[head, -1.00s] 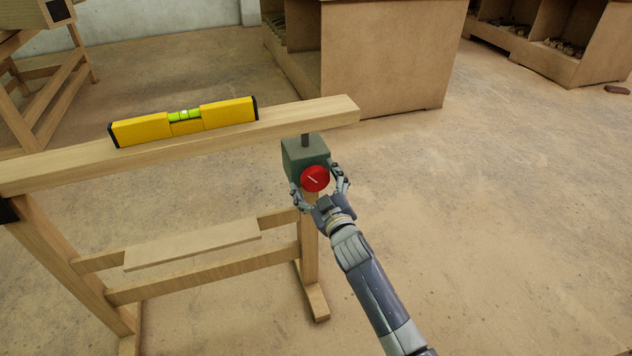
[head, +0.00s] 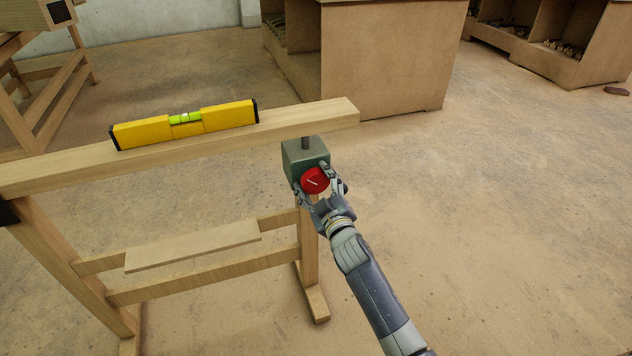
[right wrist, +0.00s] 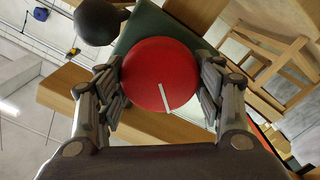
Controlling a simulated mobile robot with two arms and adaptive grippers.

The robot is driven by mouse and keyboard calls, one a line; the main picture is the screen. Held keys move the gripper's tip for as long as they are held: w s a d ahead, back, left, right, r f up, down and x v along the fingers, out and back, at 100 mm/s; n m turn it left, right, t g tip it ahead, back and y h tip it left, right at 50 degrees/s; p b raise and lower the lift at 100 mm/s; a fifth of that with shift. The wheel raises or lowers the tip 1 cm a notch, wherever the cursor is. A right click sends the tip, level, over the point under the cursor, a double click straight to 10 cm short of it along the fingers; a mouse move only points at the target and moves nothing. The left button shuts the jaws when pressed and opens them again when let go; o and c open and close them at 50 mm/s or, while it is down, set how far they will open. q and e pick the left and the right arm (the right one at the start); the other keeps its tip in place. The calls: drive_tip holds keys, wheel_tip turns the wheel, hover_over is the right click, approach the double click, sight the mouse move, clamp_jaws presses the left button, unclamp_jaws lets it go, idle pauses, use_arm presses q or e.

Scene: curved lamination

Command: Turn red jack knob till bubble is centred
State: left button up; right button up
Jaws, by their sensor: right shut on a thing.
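The red jack knob (head: 314,181) with a white line mark sits on the front of the green jack box (head: 303,153), under the right end of the wooden beam (head: 285,121). My right gripper (head: 321,187) is shut on the knob, its fingers on either side of it; the knob (right wrist: 160,75) also fills the middle of the right wrist view. A yellow spirit level (head: 228,115) lies on the beam. Its green vial (head: 185,118) shows a pale bubble near the middle, too small to judge exactly. My left gripper is not in view.
A wooden trestle (head: 200,285) with a loose board (head: 192,247) on its rails stands under the beam. Brown cabinets (head: 385,65) stand behind. The floor (head: 500,220) to the right is clear.

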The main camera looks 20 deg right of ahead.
drive_tip(key=shift+n, duration=1.2)
drive_tip(key=n, duration=0.2)
drive_tip(key=shift+f+n, duration=0.1)
drive_tip(key=shift+n, duration=0.2)
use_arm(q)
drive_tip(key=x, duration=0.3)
use_arm(e)
drive_tip(key=shift+n, duration=0.5)
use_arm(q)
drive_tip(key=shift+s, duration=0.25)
use_arm(e)
drive_tip(key=o, duration=1)
drive_tip(key=shift+o, duration=0.2)
